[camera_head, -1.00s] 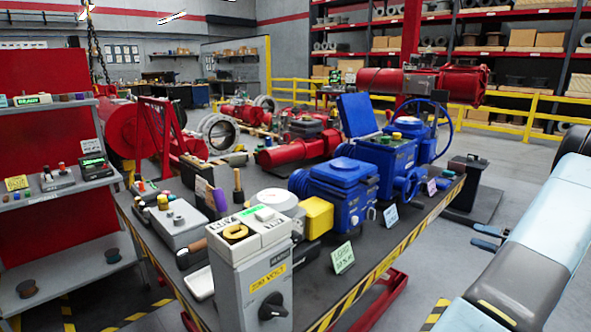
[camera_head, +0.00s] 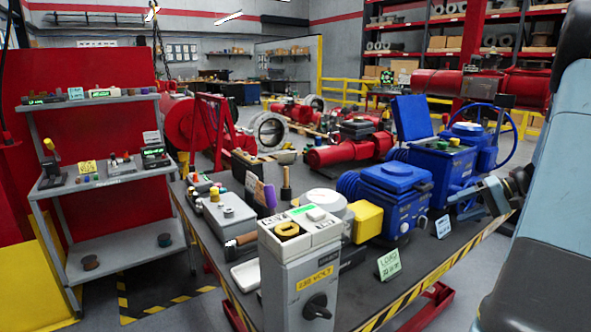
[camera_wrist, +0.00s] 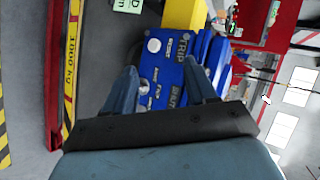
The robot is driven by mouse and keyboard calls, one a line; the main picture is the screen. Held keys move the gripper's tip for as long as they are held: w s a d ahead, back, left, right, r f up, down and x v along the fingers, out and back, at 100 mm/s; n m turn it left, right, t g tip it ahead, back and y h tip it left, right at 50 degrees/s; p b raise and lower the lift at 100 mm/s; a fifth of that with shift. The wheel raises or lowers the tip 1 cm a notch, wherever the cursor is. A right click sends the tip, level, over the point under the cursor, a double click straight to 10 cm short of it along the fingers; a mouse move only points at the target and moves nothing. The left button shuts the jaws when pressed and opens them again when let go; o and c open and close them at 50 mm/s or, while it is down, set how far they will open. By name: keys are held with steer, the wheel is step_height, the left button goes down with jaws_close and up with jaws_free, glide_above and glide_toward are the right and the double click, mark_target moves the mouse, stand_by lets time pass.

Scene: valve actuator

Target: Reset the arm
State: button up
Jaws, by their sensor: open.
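My arm comes in at the right of the head view, with its wrist end by the bench's right edge; the fingertips are hard to make out there. In the wrist view my gripper (camera_wrist: 165,88) is open, its two fingers spread apart. A blue actuator face with white lettering (camera_wrist: 170,62) shows between and beyond the fingers. I see nothing held. In the head view the blue actuators (camera_head: 395,190) stand on the dark bench, the rear one (camera_head: 440,165) with a raised panel and a blue handwheel (camera_head: 508,135). My wrist end partly covers the right one.
The bench has a yellow-black striped edge (camera_head: 440,268). A grey 230 volt switch box (camera_head: 308,285) stands at its front corner. A grey shelf rack (camera_head: 125,182) is at the left. Red valve bodies (camera_head: 340,150) lie behind. Open floor (camera_head: 150,285) shows between rack and bench.

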steer(key=s+a+r+n+g+h, duration=0.1)
steer(key=s+a+r+g+h, duration=0.2)
steer(key=a, duration=0.7)
steer(key=s+a+r+n+h, duration=0.1)
steer(key=s+a+r+h, duration=0.1)
steer(key=s+a+r, duration=0.5)
steer(key=s+a+r+n+t+h, duration=0.1)
steer(key=s+a+n+t+h, duration=0.1)
steer(key=s+a, duration=0.9)
steer(key=s+t+h, duration=0.1)
steer(key=h, duration=0.1)
steer(key=shift+s+n+h, duration=0.2)
steer(key=shift+n+h, duration=0.1)
steer(key=shift+h, duration=0.1)
steer(key=shift+a, duration=0.1)
